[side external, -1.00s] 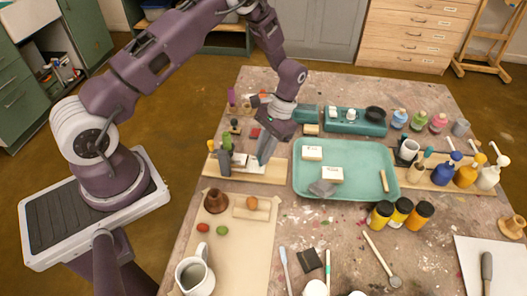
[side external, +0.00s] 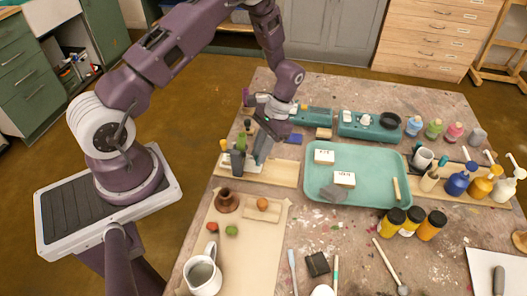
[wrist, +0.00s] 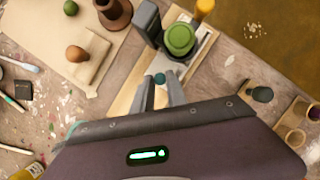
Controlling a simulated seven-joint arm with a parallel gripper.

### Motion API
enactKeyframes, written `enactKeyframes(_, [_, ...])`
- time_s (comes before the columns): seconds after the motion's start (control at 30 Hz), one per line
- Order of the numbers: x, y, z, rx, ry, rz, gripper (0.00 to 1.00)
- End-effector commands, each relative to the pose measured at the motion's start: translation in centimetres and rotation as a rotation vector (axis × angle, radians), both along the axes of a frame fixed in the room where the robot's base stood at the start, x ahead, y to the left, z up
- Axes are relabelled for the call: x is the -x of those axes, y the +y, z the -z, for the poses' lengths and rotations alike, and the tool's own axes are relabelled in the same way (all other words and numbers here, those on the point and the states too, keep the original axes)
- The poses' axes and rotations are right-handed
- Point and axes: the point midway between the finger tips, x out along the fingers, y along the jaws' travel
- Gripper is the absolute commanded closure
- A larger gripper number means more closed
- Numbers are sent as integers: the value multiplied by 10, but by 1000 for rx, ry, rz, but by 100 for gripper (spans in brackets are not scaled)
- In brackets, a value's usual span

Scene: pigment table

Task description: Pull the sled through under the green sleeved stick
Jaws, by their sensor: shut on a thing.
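The green sleeved stick (side external: 240,142) stands upright on the wooden board at the left of the table. In the wrist view its green round top (wrist: 181,38) is seen from above, beside a dark grey block (wrist: 147,20). My gripper (wrist: 161,88) is shut on a small teal knob (wrist: 159,79), close to the green stick. The knob seems to belong to the sled, whose body I cannot make out clearly. In the side view my gripper (side external: 261,152) is low over the board, just right of the green stick, and its fingers hide what they hold.
The wooden board (side external: 280,172) runs right towards the teal tray (side external: 365,160). A yellow-topped post (wrist: 204,6) stands beyond the green stick. A brown cone-shaped pot (side external: 227,201) and a paper sheet (side external: 248,245) lie in front of the board.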

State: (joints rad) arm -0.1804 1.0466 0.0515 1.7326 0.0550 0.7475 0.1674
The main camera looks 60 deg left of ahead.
Motion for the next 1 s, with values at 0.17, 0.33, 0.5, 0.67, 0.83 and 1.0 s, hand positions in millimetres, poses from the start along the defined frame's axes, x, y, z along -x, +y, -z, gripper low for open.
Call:
enactKeyframes(0.17, [-1,0,0,-1,-3,-1,65])
enactKeyframes(0.33, [-1,0,0,0,-1,0,61])
enactKeyframes(0.5, [-2,0,-2,0,-1,0,61])
enactKeyframes(0.67, [-13,0,-29,-1,-6,-1,61])
enactKeyframes(0.83, [-25,0,-57,-1,-4,-1,61])
enactKeyframes(1.0, [-28,0,-66,0,-2,-1,61])
